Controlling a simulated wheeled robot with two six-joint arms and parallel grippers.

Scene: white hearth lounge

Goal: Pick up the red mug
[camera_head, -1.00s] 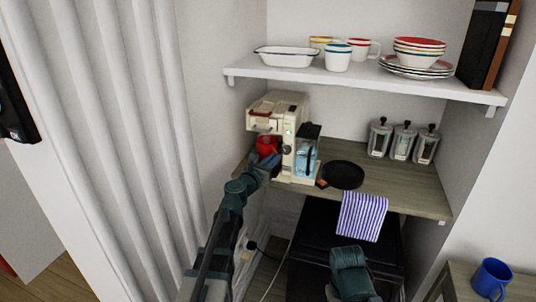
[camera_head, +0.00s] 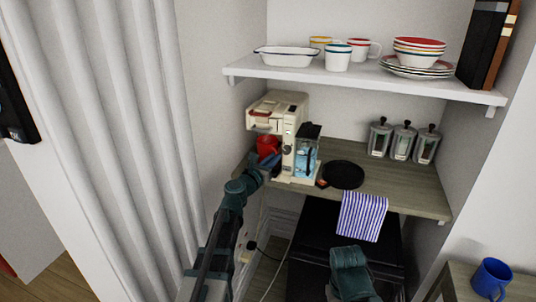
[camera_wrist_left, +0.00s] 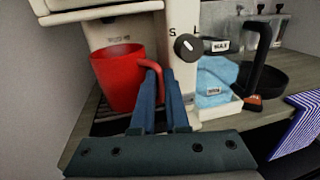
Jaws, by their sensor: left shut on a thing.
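The red mug (camera_head: 267,145) stands upright under the spout of the cream coffee machine (camera_head: 290,104), on its drip tray. In the left wrist view the mug (camera_wrist_left: 117,78) shows large, with its handle (camera_wrist_left: 152,67) toward the right. My left gripper (camera_head: 268,161) reaches in from the front. Its two blue fingers (camera_wrist_left: 163,88) are shut on the mug's handle. In the head view the fingers hide part of the mug's lower side. Part of my right arm shows at the bottom of the head view, but its gripper's fingers do not.
Right of the machine are a black round tray (camera_head: 343,175) and several glass jars (camera_head: 403,143). A striped towel (camera_head: 362,216) hangs over the counter edge. A shelf (camera_head: 300,75) with cups and dishes is above. A blue mug (camera_head: 491,278) stands at lower right.

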